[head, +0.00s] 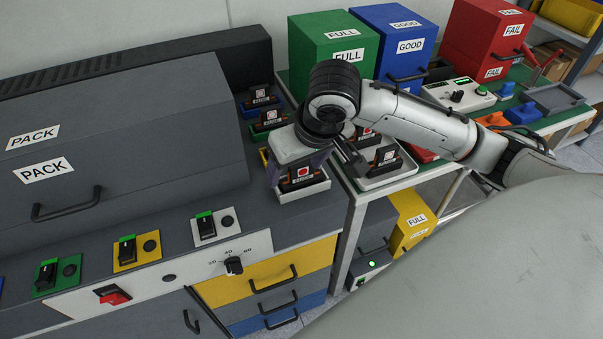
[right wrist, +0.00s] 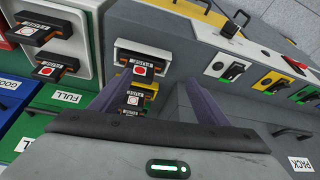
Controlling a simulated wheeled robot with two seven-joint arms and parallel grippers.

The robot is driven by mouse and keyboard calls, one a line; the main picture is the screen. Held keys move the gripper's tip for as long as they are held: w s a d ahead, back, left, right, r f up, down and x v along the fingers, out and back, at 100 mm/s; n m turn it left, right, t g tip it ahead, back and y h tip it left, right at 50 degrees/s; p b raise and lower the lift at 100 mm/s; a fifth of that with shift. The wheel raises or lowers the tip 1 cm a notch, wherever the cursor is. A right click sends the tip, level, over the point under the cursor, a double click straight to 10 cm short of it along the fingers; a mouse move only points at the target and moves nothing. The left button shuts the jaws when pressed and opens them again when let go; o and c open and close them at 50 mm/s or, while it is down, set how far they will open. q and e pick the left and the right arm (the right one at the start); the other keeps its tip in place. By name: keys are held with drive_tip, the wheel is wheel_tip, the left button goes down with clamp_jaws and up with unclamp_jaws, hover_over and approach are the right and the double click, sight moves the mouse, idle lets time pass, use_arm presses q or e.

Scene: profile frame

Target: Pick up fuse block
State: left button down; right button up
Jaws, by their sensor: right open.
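My right gripper (head: 296,166) is open and points down over a black and orange fuse block (head: 303,179) in a white holder at the counter's right end. In the right wrist view, the purple fingers (right wrist: 157,88) stand apart, with a fuse block in a white holder (right wrist: 143,62) showing ahead between them. I cannot tell whether they touch it. More fuse blocks sit behind in a green holder (head: 270,122) and a blue holder (head: 262,102). A yellow holder is mostly hidden by the gripper. My left gripper is not in view.
A white tray (head: 404,176) with more fuse blocks stands on the green table to the right. Green FULL, blue GOOD (head: 409,48) and red FAIL (head: 490,42) boxes stand behind. The grey PACK machine (head: 120,140) is at left, with a switch panel (head: 205,262) in front.

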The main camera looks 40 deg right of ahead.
sight(302, 164)
drive_tip(key=w+d+r+m, duration=0.1)
drive_tip(key=d+r+m, duration=0.1)
drive_tip(key=d+r, duration=0.15)
drive_tip(key=shift+h, duration=0.4)
drive_tip(key=x, duration=1)
drive_tip(key=shift+s+d+f, duration=0.1)
drive_tip(key=shift+s+f, duration=0.1)
drive_tip(key=shift+f, duration=0.15)
drive_tip(key=c, duration=1.2)
drive_tip(key=shift+r, duration=5.05)
